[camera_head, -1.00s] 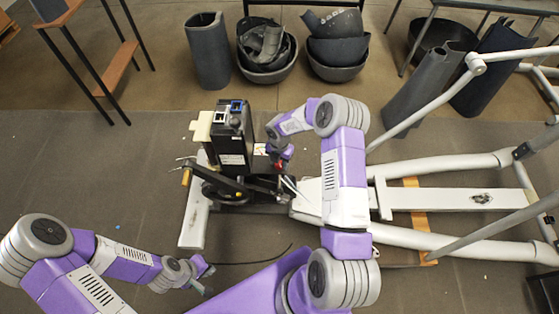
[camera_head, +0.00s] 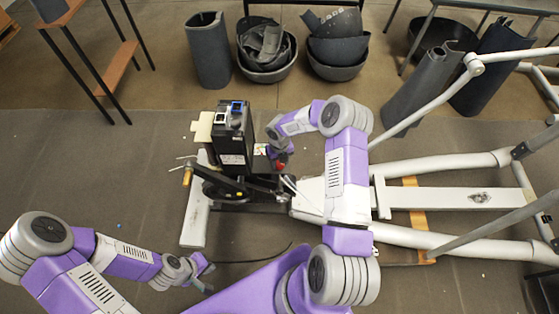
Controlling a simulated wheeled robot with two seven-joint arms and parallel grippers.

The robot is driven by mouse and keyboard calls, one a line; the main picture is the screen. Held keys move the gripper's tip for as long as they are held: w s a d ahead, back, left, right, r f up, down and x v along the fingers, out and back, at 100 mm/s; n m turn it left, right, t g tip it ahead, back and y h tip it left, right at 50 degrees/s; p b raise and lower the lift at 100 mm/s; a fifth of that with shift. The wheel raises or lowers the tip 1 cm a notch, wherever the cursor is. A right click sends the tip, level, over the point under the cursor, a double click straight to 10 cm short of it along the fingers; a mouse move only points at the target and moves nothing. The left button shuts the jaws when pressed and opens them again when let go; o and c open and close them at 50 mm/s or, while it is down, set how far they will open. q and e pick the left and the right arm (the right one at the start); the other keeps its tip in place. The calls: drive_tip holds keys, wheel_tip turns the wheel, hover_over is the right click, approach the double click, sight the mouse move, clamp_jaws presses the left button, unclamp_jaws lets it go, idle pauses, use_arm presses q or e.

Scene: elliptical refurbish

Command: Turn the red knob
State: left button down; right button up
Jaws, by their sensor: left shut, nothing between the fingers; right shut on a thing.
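The red knob (camera_head: 281,165) shows as a small red patch on the right side of the black machine unit (camera_head: 232,140). My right gripper (camera_head: 279,157) is at the knob, shut on it; its fingers are small and partly hidden by my wrist.
The elliptical's white frame (camera_head: 450,199) stretches to the right, with an orange-brown board under it. A black cable (camera_head: 255,260) lies on the grey mat. Dark bowls (camera_head: 338,50) and curved panels stand at the back. The mat at left is mostly clear.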

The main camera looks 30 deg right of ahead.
drive_tip(key=shift+n, duration=0.7)
drive_tip(key=o, duration=1.1)
drive_tip(key=shift+c, duration=0.2)
drive_tip(key=shift+r, duration=0.1)
wheel_tip(320, 180, up, 8)
drive_tip(key=shift+f+p, duration=0.25)
drive_tip(key=shift+p, duration=0.55)
